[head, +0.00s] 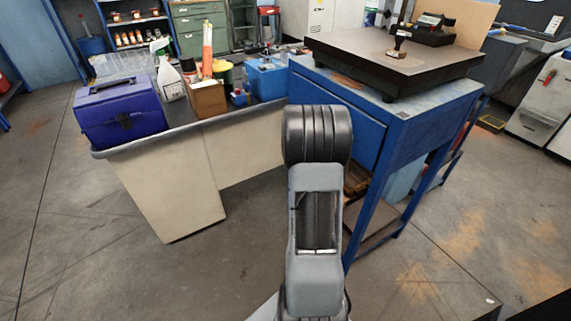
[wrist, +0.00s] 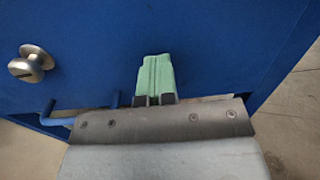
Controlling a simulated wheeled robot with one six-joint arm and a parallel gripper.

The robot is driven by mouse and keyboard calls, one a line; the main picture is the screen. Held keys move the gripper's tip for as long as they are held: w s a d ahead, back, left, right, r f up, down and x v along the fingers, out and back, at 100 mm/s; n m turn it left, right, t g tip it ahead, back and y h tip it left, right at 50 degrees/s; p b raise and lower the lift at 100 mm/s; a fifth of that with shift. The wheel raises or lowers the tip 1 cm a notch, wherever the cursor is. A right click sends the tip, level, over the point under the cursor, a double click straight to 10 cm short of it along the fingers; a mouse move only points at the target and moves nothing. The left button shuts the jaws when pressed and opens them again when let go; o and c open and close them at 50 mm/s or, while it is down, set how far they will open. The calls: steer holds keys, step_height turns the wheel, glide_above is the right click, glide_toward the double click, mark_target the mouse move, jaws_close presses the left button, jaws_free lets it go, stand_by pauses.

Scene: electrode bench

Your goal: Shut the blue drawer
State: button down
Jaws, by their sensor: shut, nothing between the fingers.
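The blue drawer (head: 337,110) is in the blue stand under the dark flat plate, and my arm covers part of its front in the head view. I cannot tell how far it stands out. In the wrist view a blue front (wrist: 225,50) fills most of the picture, with a round silver knob (wrist: 31,64) at the left. My gripper (wrist: 156,72) has pale green fingers, shut together and empty. They point at the blue front, to the right of the knob and apart from it. I cannot tell whether the fingertips touch the front. My gripper is hidden in the head view.
The dark plate (head: 400,55) on the stand carries small instruments. At left, a bench holds a blue-purple case (head: 122,115), a spray bottle (head: 168,80) and a cardboard box (head: 206,99). Bare floor (head: 470,230) is free at the right.

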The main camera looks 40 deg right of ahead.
steer(key=shift+d+r, duration=0.1)
steer(key=shift+d, duration=0.5)
steer(key=shift+s+r, duration=0.1)
steer(key=w+a+p, duration=0.1)
steer(key=w+a, duration=0.1)
steer(key=a, duration=1.2)
steer(key=shift+w+f, duration=0.2)
steer(key=shift+w, duration=0.2)
